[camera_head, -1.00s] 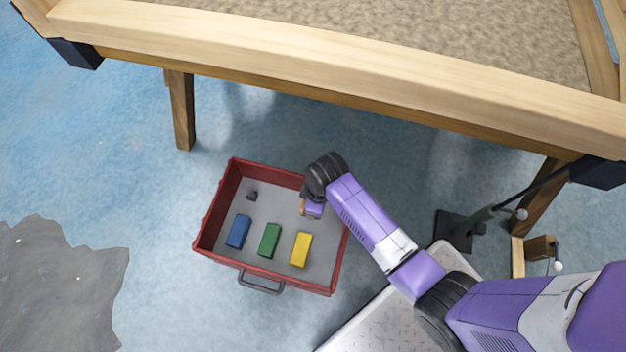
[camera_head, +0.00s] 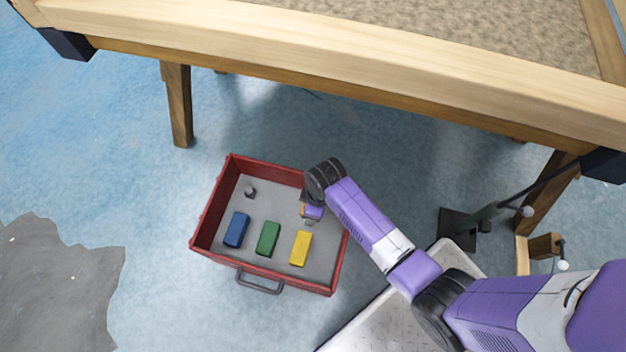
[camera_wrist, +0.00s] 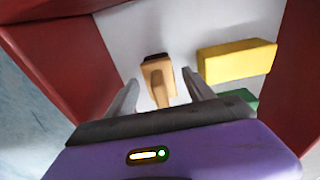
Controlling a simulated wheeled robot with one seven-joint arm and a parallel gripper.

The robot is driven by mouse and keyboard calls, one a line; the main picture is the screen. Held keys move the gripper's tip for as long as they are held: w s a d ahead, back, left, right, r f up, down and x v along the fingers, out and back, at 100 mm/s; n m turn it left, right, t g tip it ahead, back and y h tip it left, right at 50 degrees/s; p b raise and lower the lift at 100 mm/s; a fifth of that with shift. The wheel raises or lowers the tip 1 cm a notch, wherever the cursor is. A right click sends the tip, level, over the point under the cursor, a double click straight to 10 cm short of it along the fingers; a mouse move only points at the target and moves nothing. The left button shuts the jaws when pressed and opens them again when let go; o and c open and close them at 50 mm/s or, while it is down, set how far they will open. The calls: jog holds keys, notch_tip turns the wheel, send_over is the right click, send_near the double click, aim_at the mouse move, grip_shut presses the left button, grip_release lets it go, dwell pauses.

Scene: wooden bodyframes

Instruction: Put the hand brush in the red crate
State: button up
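The red crate (camera_head: 213,217) stands on the floor below the table, and its red walls (camera_wrist: 298,75) fill the sides of the wrist view. My gripper (camera_wrist: 160,78) reaches down inside the crate near its right back part. The hand brush (camera_wrist: 158,81), with a tan wooden body and a dark end, is between my two fingers, over the grey crate bottom. Gaps show between the brush and both fingers, so my gripper looks open around it. In the head view my gripper (camera_head: 309,216) mostly hides the brush.
The crate also holds a blue block (camera_head: 236,230), a green block (camera_head: 268,239), a yellow block (camera_head: 301,248) and a small dark object (camera_head: 250,191). A wooden table (camera_head: 330,62) stands behind. A dark stand (camera_head: 458,226) is at right.

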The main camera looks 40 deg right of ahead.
jog(key=r+p, duration=0.2)
jog(key=r, duration=0.2)
jog(key=r+p, duration=0.2)
jog(key=r, duration=0.2)
jog(key=s+d+r+p, duration=0.1)
jog(key=r+p, duration=0.1)
jog(key=r, duration=0.2)
jog(key=shift+s+r, duration=0.1)
jog(key=s+r+m+t, duration=0.1)
jog(key=s+t, duration=0.1)
jog(key=s, duration=0.1)
jog(key=s+r+m+t, duration=0.1)
jog(key=s+t, duration=0.1)
jog(key=s, duration=0.2)
jog(key=s+d+r+m+t+h, duration=0.1)
jog(key=s, duration=0.2)
jog(key=shift+s+r+t, duration=0.25)
jog(key=shift+r+t, duration=0.15)
jog(key=s+r+m+t, duration=0.1)
jog(key=s+r+t, duration=0.1)
jog(key=r, duration=0.7)
jog(key=s+a+r+m+t, duration=0.1)
jog(key=s+r+t, duration=0.2)
jog(key=r, duration=0.6)
jog(key=s+a+r+m+t, duration=0.1)
jog(key=s+r+m+t, duration=0.1)
jog(key=r, duration=0.7)
jog(key=shift+s+t, duration=0.5)
jog(key=shift+s, duration=0.75)
jog(key=shift+r, duration=0.15)
